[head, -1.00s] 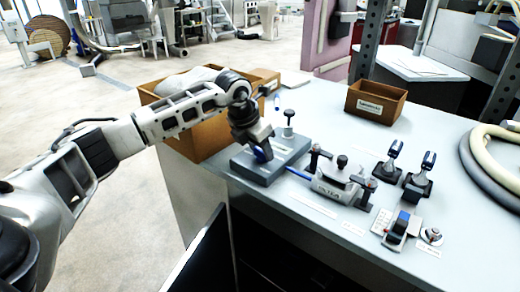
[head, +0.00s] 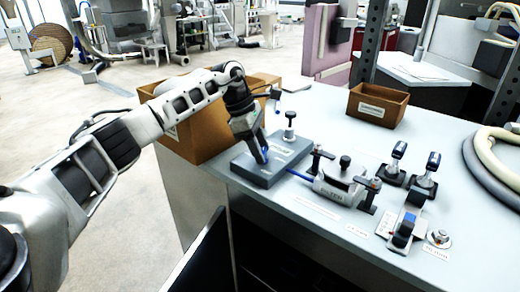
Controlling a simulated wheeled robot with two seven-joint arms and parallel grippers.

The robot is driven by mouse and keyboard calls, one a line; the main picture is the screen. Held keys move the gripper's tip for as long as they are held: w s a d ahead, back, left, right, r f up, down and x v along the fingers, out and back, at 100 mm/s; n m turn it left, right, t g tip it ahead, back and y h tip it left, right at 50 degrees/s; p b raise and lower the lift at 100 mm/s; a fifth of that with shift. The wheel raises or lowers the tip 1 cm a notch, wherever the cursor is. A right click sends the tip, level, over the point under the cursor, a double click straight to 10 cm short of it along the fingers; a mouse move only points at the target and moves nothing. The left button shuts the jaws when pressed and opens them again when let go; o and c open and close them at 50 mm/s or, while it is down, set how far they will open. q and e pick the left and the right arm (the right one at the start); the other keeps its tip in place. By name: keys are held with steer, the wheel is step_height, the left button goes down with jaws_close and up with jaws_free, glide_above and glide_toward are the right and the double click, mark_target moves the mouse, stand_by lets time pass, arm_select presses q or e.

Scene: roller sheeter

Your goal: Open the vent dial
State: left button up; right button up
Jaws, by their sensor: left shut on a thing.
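My left gripper (head: 262,150) points down onto the grey block (head: 288,158) near the table's left edge. It is shut on a small part there, mostly hidden by the fingers; some blue shows at the fingertips. I cannot tell whether this part is the vent dial. A small round silver dial-like knob (head: 438,237) with a label in front sits at the front right, apart from my gripper. A dark-capped post (head: 290,117) stands at the block's back. My right gripper is not in view.
A clamp-like fixture (head: 345,185) stands right of the block, with a blue-topped switch (head: 404,228) and two upright levers (head: 395,160) further right. A cardboard box (head: 205,130) is behind my left arm. A small brown bin (head: 377,104) and coiled hoses (head: 490,165) lie farther back and right.

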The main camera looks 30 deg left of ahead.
arm_select(q)
steer(key=m+g, duration=0.1)
steer(key=m, duration=0.2)
steer(key=shift+w+b, duration=0.15)
steer(key=shift+b, duration=0.15)
steer(key=shift+m+g, duration=0.5)
steer(key=shift+m, duration=0.8)
steer(key=o, duration=1)
steer(key=shift+a+r, duration=0.1)
